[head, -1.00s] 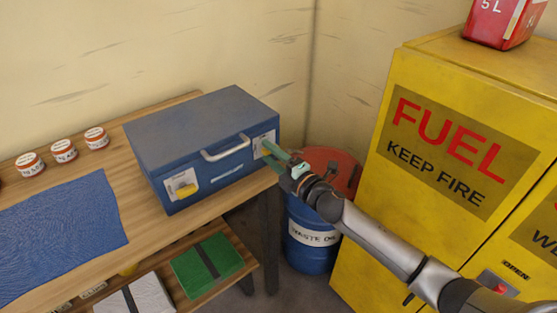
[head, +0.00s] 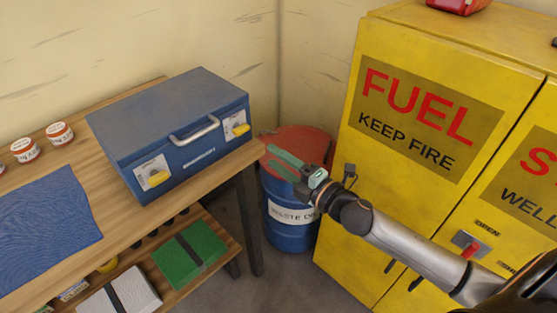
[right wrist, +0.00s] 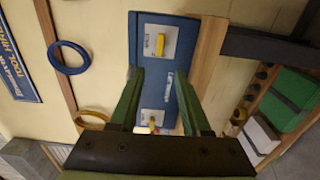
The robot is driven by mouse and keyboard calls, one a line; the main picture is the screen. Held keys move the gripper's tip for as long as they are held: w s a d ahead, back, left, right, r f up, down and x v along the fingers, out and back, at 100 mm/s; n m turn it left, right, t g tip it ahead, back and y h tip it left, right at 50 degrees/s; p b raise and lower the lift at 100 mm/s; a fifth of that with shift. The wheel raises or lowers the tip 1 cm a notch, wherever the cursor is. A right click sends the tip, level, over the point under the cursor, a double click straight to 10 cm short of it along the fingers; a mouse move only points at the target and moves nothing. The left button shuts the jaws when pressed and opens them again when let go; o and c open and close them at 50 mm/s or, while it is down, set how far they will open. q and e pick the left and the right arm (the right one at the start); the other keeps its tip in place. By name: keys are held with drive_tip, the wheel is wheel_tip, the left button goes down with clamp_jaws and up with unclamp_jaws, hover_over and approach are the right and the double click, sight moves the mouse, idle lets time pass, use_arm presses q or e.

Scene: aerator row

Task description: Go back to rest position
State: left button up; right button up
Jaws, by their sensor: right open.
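My right gripper (head: 271,156) is open and empty. In the head view its green fingers point left, in front of the waste oil drum and right of the blue metal case (head: 165,135). A gap shows between the fingers and the case. The case is closed on the wooden bench, with a silver handle (head: 195,131) and two latch plates with yellow tabs, left (head: 155,175) and right (head: 237,127). In the right wrist view the open fingers (right wrist: 161,74) frame the case (right wrist: 167,90), with nothing between them. My left gripper is not in view.
The blue drum (head: 288,226) with a red lid stands in the corner. A yellow fuel cabinet (head: 345,220) is close beside my right arm. White-and-red tins (head: 59,134) and a blue mat (head: 45,222) are on the bench. A green box (head: 190,255) lies on the shelf below.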

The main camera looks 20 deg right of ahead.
idle(0.4)
drive_tip(key=s+a+f+m+g+h+p, duration=0.1)
drive_tip(key=s+f+m+g, duration=0.3)
drive_tip(key=s+f+m, duration=0.6)
drive_tip(key=s+a+f+m+g+h+p, duration=0.2)
drive_tip(key=s+a+f+m+g, duration=0.2)
drive_tip(key=s+f+m, duration=0.6)
wheel_tip(320, 180, down, 3)
drive_tip(key=shift+s+r+h, duration=0.1)
drive_tip(key=shift+s+h, duration=0.3)
drive_tip(key=shift+s, duration=0.45)
drive_tip(key=shift+c, duration=0.2)
